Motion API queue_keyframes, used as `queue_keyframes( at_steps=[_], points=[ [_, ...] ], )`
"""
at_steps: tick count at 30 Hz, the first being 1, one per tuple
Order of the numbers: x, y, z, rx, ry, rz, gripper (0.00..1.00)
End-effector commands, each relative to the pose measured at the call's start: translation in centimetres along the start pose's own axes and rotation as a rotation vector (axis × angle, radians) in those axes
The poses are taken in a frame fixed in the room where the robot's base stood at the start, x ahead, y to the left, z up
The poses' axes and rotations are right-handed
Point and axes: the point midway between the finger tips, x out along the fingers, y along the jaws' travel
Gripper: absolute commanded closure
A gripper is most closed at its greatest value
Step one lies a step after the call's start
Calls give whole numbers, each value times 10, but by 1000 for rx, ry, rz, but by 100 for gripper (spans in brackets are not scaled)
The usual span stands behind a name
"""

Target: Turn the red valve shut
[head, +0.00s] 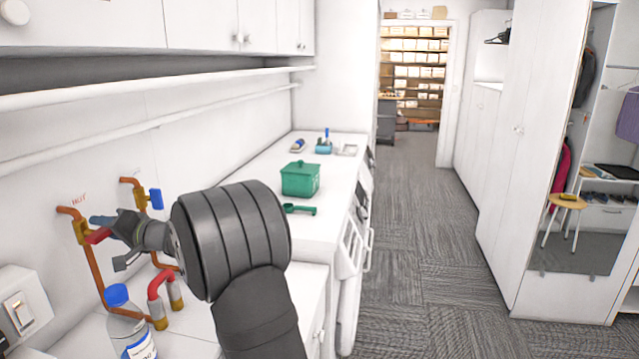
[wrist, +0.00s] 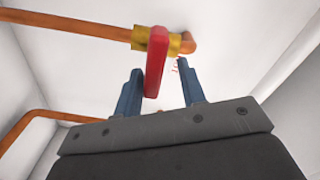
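The red valve handle (head: 97,236) sits on a brass body (head: 81,231) on the copper pipe marked HOT at the left wall. In the wrist view the red handle (wrist: 155,62) appears to lie across the pipe. My gripper (wrist: 159,68) is open, with its two blue fingers apart. The handle's free end shows between them, nearer the left finger. A gap shows between the handle and the right finger; I cannot tell whether the left finger touches it. In the head view my gripper (head: 103,223) is at the valve, partly hidden by my wrist.
A blue valve handle (head: 156,198) is on the neighbouring pipe. A blue-capped bottle (head: 128,325) and a red-topped pipe bend (head: 160,284) are below my gripper. A green box (head: 300,179) and green scoop (head: 299,209) rest on the white counter. A wall switch (head: 17,311) is at lower left.

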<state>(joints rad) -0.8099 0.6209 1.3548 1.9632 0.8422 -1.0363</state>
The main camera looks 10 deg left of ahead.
Motion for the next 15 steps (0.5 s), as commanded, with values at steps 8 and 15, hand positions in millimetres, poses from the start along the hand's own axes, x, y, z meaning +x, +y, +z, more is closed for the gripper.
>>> queue_keyframes(
  at_steps=[8, 15],
  points=[
    [-6, 0, -1, 11, 1, 0, 64],
    [-78, 3, -2, 172, 4, 7, 64]
  ],
)
